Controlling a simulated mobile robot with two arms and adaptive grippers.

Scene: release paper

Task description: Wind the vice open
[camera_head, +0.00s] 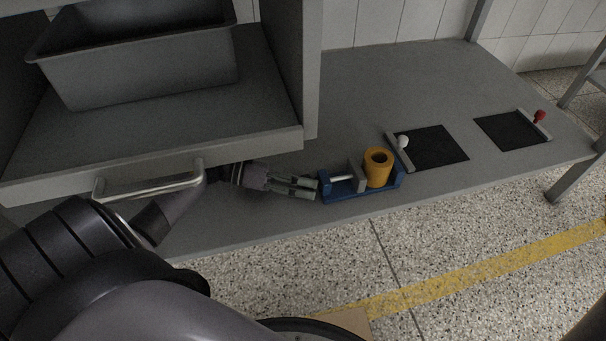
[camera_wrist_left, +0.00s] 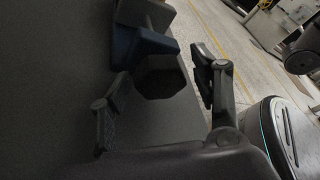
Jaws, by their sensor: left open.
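The blue vice (camera_head: 347,192) sits near the front edge of the grey worktop, with a grey sliding jaw (camera_head: 356,174) and a light screw rod (camera_head: 342,178). An orange hollow cylinder (camera_head: 378,168) stands upright at the vice's right end, beside the grey jaw. My left gripper (camera_head: 308,187) is at the vice's left end. In the left wrist view, its open fingers stand on either side of a dark knob (camera_wrist_left: 160,82) at the end of the blue vice body (camera_wrist_left: 138,46). I cannot tell whether either finger touches the knob. My right gripper is not in view.
A drawer cabinet with a metal handle (camera_head: 148,183) stands left and behind my left wrist. A grey bin (camera_head: 140,70) sits on its shelf. Right of the vice are two black pads, with a white-knobbed lever (camera_head: 402,141) and a red-knobbed lever (camera_head: 540,116).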

